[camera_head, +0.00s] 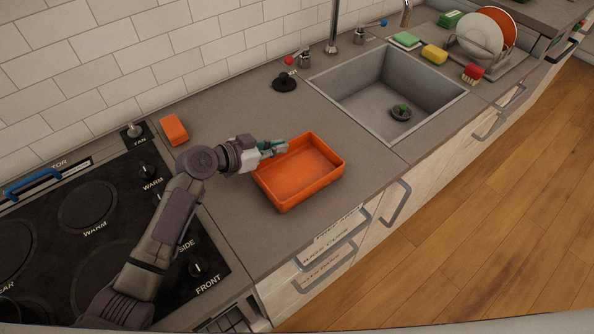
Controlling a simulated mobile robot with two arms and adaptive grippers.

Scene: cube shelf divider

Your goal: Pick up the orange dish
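The orange dish (297,175) is a rectangular, empty tray lying flat on the grey counter between the stove and the sink. My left gripper (282,147) is at the dish's upper left rim, reaching in from the left. The fingers overlap the rim in the picture. They are small here, and I cannot tell whether they are open, shut or touching the rim. My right gripper is not in view.
A small orange block (174,130) lies behind my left arm. The black stove (85,208) is at left. The sink (388,92) is to the right, with a rack of plates (480,36) beyond. Counter (232,215) around the dish is clear.

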